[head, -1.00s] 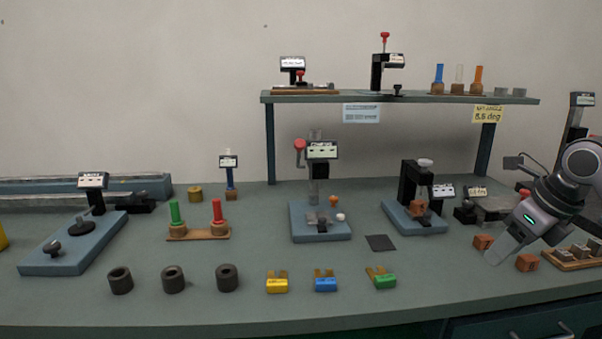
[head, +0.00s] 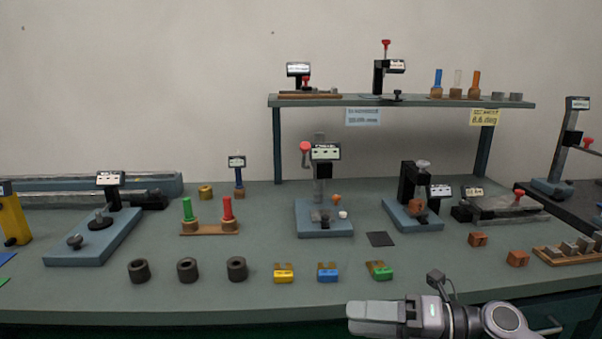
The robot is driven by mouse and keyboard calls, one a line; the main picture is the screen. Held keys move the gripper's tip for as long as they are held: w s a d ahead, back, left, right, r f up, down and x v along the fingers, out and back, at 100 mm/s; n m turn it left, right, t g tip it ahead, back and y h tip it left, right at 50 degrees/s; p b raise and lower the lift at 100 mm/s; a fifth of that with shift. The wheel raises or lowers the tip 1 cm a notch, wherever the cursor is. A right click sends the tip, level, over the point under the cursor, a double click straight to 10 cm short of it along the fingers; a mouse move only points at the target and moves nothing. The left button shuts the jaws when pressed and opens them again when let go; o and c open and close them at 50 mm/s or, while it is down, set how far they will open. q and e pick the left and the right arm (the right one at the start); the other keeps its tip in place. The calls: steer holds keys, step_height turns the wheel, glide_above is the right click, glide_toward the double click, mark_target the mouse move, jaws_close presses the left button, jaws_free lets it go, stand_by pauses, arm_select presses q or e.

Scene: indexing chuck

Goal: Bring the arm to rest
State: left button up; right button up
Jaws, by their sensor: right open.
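My right gripper (head: 377,318) is in the head view at the bottom, right of centre. It lies level in front of the bench's front edge and points left. It touches none of the bench objects, and nothing shows in its fingers. The fingers are seen side-on, so the gap between them is hidden. My right arm runs from it to the bottom right. My left gripper is outside the view.
The bench (head: 330,296) has a clear strip along its front. Nearest my gripper are the green block (head: 379,271), blue block (head: 327,273) and yellow block (head: 284,274). Several dark rings (head: 188,270) stand left of them. Orange-brown blocks (head: 517,258) lie at right.

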steer(key=s+d+f+m+t+h+p, duration=0.1)
steer(key=s+d+f+m+t+h, duration=0.1)
steer(key=s+f+m, duration=0.4)
steer(key=s+d+f+m+t+h, duration=0.2)
steer(key=s+d+f+m+h, duration=0.2)
steer(key=f+m, duration=0.6)
steer(key=s+d+f+m+t+h+p, duration=0.1)
steer(key=s+d+f+m+h, duration=0.3)
steer(key=m, duration=1.5)
steer(key=s+f+t+h, duration=0.1)
steer(key=s+f+h, duration=0.3)
steer(key=f, duration=0.1)
steer(key=shift+s+p, duration=0.15)
steer(key=shift+p, duration=0.2)
